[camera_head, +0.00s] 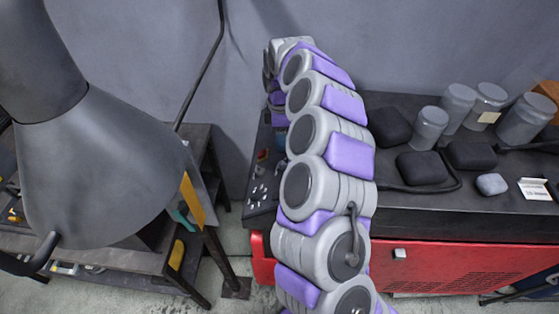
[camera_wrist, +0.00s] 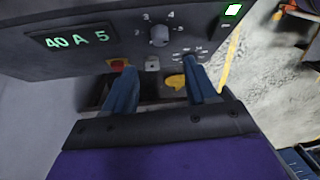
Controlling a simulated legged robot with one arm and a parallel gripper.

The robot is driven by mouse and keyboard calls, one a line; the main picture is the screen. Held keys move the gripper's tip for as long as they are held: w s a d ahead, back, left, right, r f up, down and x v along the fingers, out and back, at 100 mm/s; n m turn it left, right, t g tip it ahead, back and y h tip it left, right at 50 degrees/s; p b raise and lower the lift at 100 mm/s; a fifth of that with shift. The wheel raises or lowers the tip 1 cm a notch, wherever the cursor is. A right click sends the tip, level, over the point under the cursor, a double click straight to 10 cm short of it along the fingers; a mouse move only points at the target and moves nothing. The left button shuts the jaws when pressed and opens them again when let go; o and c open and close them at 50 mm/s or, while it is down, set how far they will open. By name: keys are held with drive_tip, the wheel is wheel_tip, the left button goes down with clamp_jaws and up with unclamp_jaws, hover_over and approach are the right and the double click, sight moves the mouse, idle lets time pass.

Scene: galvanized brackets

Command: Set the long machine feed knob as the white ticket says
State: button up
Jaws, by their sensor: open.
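The machine's control panel (camera_wrist: 95,50) fills the top of the wrist view, with a green display (camera_wrist: 77,40) that appears to read "40 A 5". A grey knob (camera_wrist: 158,35) sits on it, ringed by small white numerals; its pointer setting is too small to tell. Another ring of marks lies right of it, partly hidden by a finger. My gripper (camera_wrist: 160,73) is open, its blue fingers apart and below the grey knob, with nothing held. In the head view the panel (camera_head: 262,195) is partly hidden by my arm. A white ticket (camera_head: 535,188) lies at far right; its print is unreadable.
A red control (camera_wrist: 117,65), a small grey switch (camera_wrist: 152,63) and a yellow part (camera_wrist: 175,82) lie around the fingers. In the head view, black pads (camera_head: 422,167) and grey canisters (camera_head: 430,128) crowd the dark bench top. A large grey hood (camera_head: 95,165) stands left.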

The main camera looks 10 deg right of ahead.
sight(282, 162)
drive_tip(key=f, duration=0.6)
drive_tip(key=s+f, duration=0.1)
drive_tip(key=f, duration=0.2)
drive_tip(key=shift+d, duration=0.25)
drive_tip(key=shift+a+f, duration=0.25)
drive_tip(key=shift+f, duration=0.45)
drive_tip(key=shift+d, duration=0.1)
drive_tip(key=shift+c, duration=0.2)
drive_tip(key=shift+d, duration=0.1)
drive_tip(key=shift+c, duration=1.4)
drive_tip(key=c, duration=0.7)
drive_tip(key=shift+r, duration=0.15)
